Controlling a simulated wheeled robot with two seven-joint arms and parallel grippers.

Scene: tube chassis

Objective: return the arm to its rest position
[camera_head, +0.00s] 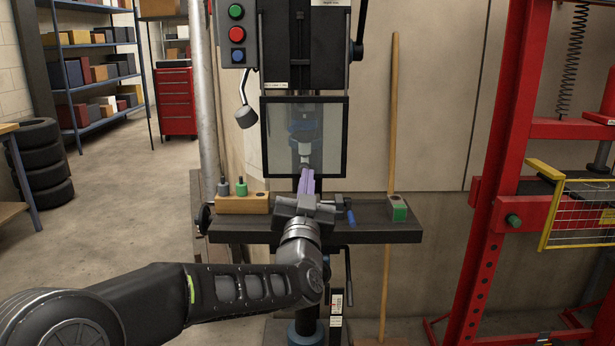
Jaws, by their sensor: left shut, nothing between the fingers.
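My left arm reaches in from the lower left, and its wrist stands in front of the drill press table (385,235). My left gripper (304,200) is at the middle of this table, pointing away from me, and it is shut with nothing seen held. A purple piece (307,181) shows just beyond it, below the press's clear guard (275,140). A dark vise with a blue-ended handle (350,217) is partly hidden behind my gripper. I cannot tell whether my gripper touches the vise or the purple piece. My right gripper is out of view.
A wooden block (242,204) with green and grey-topped tools sits on the table's left, and a green-ended block (397,209) on its right. A broom handle (392,110) leans behind. A red press frame (500,170) with a yellow basket (580,220) stands at right. Floor at left is open.

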